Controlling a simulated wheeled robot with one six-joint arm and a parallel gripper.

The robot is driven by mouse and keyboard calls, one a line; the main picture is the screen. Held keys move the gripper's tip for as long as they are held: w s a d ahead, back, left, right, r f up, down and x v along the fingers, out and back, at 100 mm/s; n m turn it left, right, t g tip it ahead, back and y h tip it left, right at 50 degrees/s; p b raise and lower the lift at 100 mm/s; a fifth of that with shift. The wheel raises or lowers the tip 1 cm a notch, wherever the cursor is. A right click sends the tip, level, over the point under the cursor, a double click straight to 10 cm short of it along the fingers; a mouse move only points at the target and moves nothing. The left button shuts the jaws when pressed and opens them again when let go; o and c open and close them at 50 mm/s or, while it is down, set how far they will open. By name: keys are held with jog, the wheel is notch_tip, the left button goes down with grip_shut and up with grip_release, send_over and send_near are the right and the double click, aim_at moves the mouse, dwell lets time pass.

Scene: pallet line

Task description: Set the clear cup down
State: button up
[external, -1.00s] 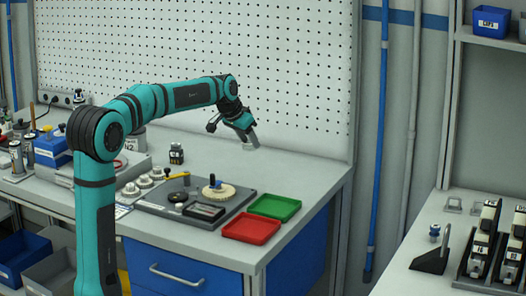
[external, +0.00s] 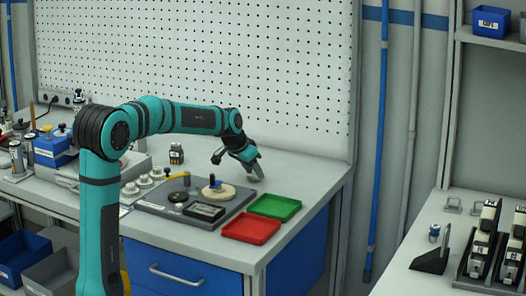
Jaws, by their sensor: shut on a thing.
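My gripper (external: 257,171) is at the end of the teal arm, low over the rear right part of the workbench, behind the green tray. It points down and is tilted, and it is shut on the clear cup. The cup itself is too small and see-through to make out against the grey bench top. I cannot tell whether its base touches the bench.
A green tray (external: 275,207) and a red tray (external: 250,228) lie at the bench's front right. A dark fixture plate (external: 157,209) with a tan gear (external: 219,192) is beside them. A perforated panel (external: 290,75) stands behind. The bench's rear right is clear.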

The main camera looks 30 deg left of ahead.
jog(key=shift+f, duration=0.1)
jog(key=o, duration=1)
jog(key=shift+c, duration=0.2)
jog(key=v, duration=1.2)
jog(key=shift+r, duration=0.2)
